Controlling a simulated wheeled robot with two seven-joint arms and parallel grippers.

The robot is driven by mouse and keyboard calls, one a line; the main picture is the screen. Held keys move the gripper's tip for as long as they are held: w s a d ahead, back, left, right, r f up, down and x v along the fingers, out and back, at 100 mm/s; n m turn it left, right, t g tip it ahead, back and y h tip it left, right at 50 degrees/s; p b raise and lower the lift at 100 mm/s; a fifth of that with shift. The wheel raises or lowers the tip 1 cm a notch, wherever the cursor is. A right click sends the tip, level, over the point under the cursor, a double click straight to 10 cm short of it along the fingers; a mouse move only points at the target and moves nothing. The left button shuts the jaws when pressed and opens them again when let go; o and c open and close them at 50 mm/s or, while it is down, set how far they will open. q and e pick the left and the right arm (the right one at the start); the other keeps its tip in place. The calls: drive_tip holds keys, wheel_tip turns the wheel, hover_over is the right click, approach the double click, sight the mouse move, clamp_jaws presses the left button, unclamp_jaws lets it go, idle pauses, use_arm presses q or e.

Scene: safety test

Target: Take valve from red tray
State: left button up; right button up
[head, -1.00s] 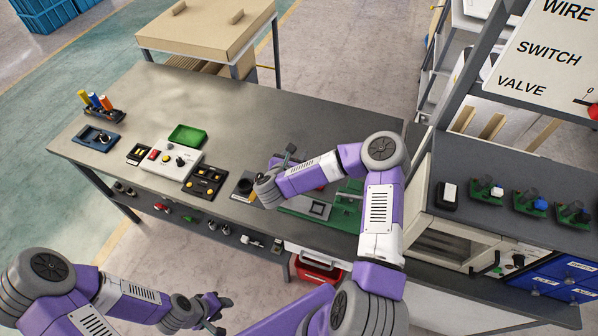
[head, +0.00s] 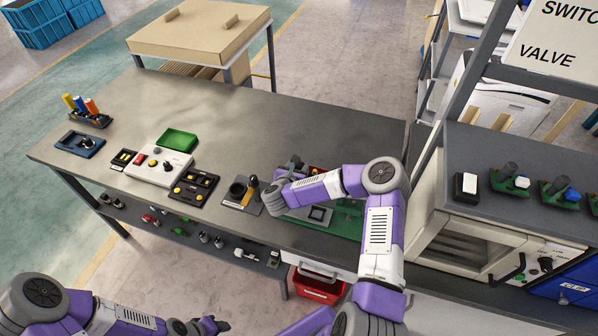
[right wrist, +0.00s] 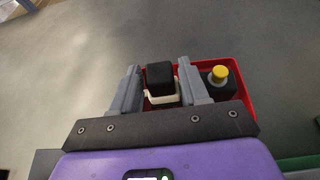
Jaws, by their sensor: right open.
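The red tray (right wrist: 245,84) lies under my right gripper in the right wrist view; in the head view only a bit of its red edge (head: 316,169) shows behind my arm. In the tray are a black-topped piece with a white lower part (right wrist: 160,78) and a dark box with a yellow button (right wrist: 219,75). I cannot tell for sure which is the valve. My right gripper (right wrist: 160,88) is open, its fingers on either side of the black-topped piece; contact is not visible. It also shows in the head view (head: 294,164). My left gripper (head: 214,325) is low at the bottom edge, its opening unclear.
A green tray (head: 177,139), a white control box (head: 157,164) and a black button panel (head: 194,187) stand left on the table. The table's back middle is clear.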

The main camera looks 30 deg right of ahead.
drive_tip(key=shift+w+d+f, duration=0.25)
drive_tip(key=shift+w+d, duration=0.2)
drive_tip(key=c, duration=0.8)
